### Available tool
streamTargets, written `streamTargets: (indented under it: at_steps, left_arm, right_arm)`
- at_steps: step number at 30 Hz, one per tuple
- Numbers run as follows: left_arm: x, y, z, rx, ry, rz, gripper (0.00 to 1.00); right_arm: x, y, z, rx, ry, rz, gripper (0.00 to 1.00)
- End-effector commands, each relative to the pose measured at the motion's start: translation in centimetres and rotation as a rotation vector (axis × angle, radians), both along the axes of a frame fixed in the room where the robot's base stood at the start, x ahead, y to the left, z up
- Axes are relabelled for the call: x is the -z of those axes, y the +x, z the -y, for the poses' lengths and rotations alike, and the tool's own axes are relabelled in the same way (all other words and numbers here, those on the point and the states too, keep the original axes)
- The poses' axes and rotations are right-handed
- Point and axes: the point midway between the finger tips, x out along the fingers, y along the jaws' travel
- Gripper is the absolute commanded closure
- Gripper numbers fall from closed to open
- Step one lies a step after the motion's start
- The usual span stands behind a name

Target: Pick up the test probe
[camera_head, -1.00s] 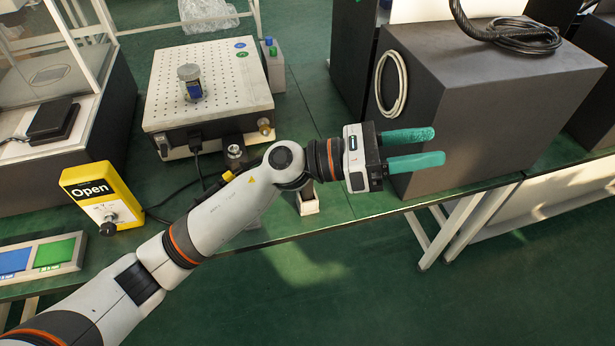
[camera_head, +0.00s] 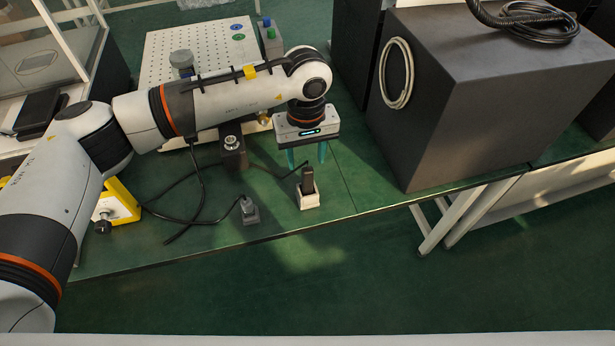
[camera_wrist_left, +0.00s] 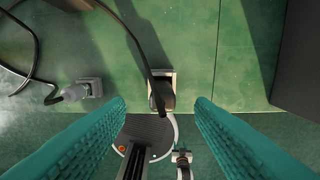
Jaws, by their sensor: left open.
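The test probe (camera_head: 308,181) appears to be the dark upright piece in a small white holder near the table's front edge. It also shows in the left wrist view (camera_wrist_left: 162,93), with a black cable running up from it. My left gripper (camera_head: 306,157) is open and empty, its teal fingers pointing down. In the head view the fingers are just behind the probe. In the wrist view the probe shows between and beyond the fingertips, apart from both. My right gripper is not in view.
A grey connector (camera_head: 249,208) on a cable stands left of the holder. A black block with a metal knob (camera_head: 233,153) and a perforated plate (camera_head: 160,45) are behind. A large dark box (camera_head: 490,110) stands right. The table's front edge is close.

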Motion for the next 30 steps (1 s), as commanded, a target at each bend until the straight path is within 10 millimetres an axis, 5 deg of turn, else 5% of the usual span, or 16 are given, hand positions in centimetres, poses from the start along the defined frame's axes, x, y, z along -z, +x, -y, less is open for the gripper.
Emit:
streamTargets:
  at_steps: [17,26,30]
  left_arm:
    - [6.4,-0.2,0.3,-0.003,-0.002,-0.004,0.51]
    - [7.0,-0.2,0.3,-0.001,-0.003,-0.001,0.51]
    - [7.0,-0.2,0.3,-0.002,-0.003,-0.001,0.74]
  right_arm:
    - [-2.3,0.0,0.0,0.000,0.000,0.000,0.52]
    - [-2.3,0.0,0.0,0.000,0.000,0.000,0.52]
    - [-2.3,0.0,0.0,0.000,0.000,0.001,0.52]
